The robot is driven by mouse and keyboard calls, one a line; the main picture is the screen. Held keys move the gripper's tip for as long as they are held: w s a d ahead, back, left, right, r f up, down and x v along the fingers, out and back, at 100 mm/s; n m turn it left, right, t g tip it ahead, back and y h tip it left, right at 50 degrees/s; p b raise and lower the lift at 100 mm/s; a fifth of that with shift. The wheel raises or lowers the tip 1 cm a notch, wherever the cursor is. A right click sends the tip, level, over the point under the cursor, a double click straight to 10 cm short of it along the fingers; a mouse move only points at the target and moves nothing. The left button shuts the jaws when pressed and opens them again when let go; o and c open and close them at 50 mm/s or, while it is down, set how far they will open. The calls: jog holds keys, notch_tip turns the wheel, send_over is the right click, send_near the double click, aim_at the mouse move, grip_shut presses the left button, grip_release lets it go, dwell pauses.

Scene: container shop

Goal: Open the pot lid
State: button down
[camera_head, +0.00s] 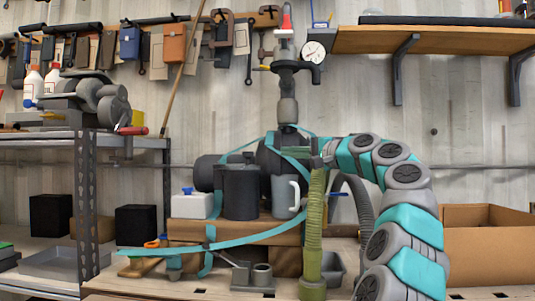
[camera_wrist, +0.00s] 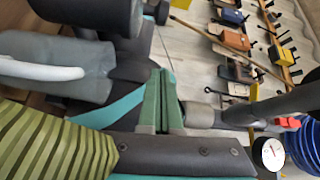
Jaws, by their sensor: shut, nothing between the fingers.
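A dark cylindrical pot (camera_head: 241,193) stands upright on a brown box, its flat dark top level and seemingly closed; I cannot make out a separate lid. Part of a dark cylinder, likely this pot, shows at the top of the wrist view (camera_wrist: 85,14). A grey mug-like vessel (camera_head: 281,196) with a pale handle stands to its right; it also shows in the wrist view (camera_wrist: 70,85). My gripper (camera_head: 317,158) is right of and above the vessel, apart from the pot. Its green fingers (camera_wrist: 160,78) are together and empty in the wrist view.
Dark machinery with teal straps (camera_head: 283,150) stands behind the pot. A ribbed green hose (camera_head: 313,230) rises below my gripper. A white container (camera_head: 192,204) is left of the pot. A cardboard box (camera_head: 490,250) stands at right, a metal shelf (camera_head: 85,200) at left.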

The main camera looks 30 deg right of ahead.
jog(key=shift+w+a+f+b, duration=0.15)
jog(key=shift+w+a+b, duration=0.7)
jog(key=shift+w+a, duration=2.3)
jog(key=shift+s, duration=0.1)
